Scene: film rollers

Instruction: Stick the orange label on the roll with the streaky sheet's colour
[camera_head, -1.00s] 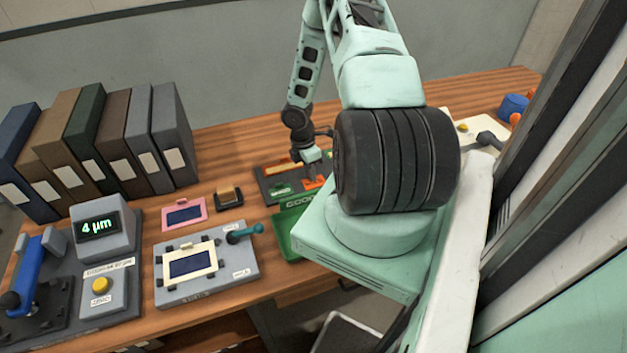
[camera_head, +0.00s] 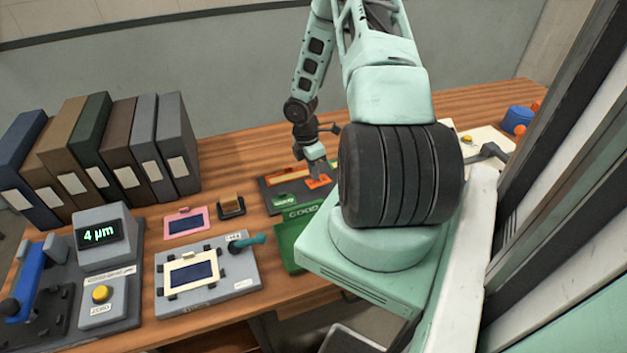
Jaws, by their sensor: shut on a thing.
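My gripper (camera_head: 317,176) is at the dark label tray (camera_head: 270,198), partly hidden by my arm. It points down and is shut on the orange label (camera_head: 318,184), which shows at its fingertips just above the tray. A green piece (camera_head: 284,200) lies in the tray. One dark blue sheet in a pink frame (camera_head: 185,222) lies on the table. Another in a cream frame (camera_head: 192,276) sits in a grey clamp plate. Streaks are too small to make out on either. A blue round thing with orange ends (camera_head: 517,120) is at the far right; I cannot tell whether it is a roll.
A green bin (camera_head: 294,240) stands at the table's front edge. A gauge (camera_head: 102,236) reading 4 µm, a yellow button (camera_head: 101,293) and a blue lever are at left. Several binders (camera_head: 120,150) stand behind. A small brown-topped block (camera_head: 231,205) lies between.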

